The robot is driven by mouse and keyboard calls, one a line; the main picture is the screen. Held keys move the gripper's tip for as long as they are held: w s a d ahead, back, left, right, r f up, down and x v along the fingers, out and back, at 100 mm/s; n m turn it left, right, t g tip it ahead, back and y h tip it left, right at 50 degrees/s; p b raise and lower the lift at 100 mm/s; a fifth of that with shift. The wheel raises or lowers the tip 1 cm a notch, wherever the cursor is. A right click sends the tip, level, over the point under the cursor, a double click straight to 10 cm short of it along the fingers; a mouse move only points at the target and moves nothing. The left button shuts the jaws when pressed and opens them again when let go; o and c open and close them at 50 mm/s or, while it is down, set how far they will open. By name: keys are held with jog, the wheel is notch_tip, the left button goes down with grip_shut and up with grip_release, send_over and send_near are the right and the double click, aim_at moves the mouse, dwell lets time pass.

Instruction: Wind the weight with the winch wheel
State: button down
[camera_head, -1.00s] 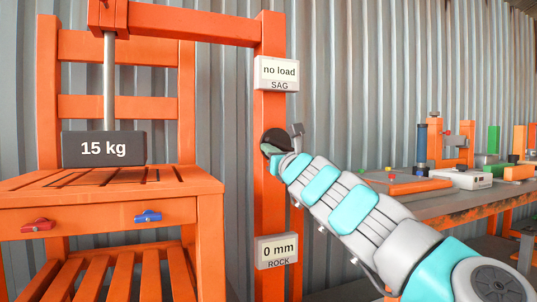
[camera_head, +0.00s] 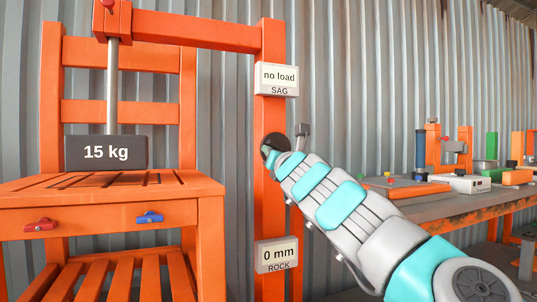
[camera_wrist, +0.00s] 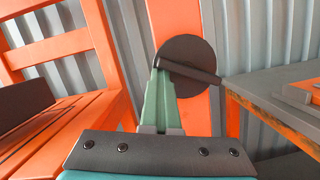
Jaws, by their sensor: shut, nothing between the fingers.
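The dark weight marked 15 kg (camera_head: 105,152) hangs under a grey rod at, or just above, the slatted seat of the orange chair (camera_head: 120,205); contact is unclear. The winch wheel is a dark disc (camera_head: 267,140) on the orange post, partly hidden by my arm in the head view. It shows in the wrist view (camera_wrist: 186,48), with a dark crank handle (camera_wrist: 192,72) across its front. My gripper (camera_wrist: 164,72) is shut and empty, its green fingertips at the wheel's left lower part beside the handle. Whether they touch is unclear.
The SAG sign (camera_head: 277,78) reads no load and the ROCK sign (camera_head: 276,255) reads 0 mm. A workbench (camera_head: 440,205) with several tools and blocks stands at right. Red (camera_head: 40,225) and blue (camera_head: 149,218) knobs sit on the chair front.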

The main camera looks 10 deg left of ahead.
aim_at(275, 139)
jog(key=shift+w+d+r+m+t+h, duration=0.1)
jog(key=shift+m+h, duration=0.15)
jog(key=shift+m, duration=0.35)
jog(key=shift+s+d+r+m+t+h, duration=0.1)
jog(key=shift+r+m+h, duration=0.1)
jog(key=shift+m, duration=0.4)
jog(key=shift+w+d+r+m+t+h, duration=0.1)
jog(key=shift+m+h, duration=0.15)
jog(key=shift+m, duration=0.35)
jog(key=shift+m, duration=0.7)
jog(key=shift+r+m+h, duration=0.25)
jog(key=shift+m+h, duration=0.05)
jog(key=shift+m, duration=0.55)
jog(key=shift+r+m+h, duration=0.25)
jog(key=shift+m+h, duration=0.05)
jog(key=shift+m, duration=0.55)
jog(key=shift+w+r+m+g+h+p, duration=0.15)
jog(key=shift+m+h+p, duration=0.15)
jog(key=shift+m, duration=0.75)
jog(key=shift+s+r+m+g+h+p, duration=0.1)
jog(key=shift+m+g+h+p, duration=0.25)
jog(key=shift+m, duration=0.75)
jog(key=shift+w+r+m+h+p, duration=0.15)
jog(key=shift+m+p, duration=0.3)
jog(key=shift+m, duration=0.6)
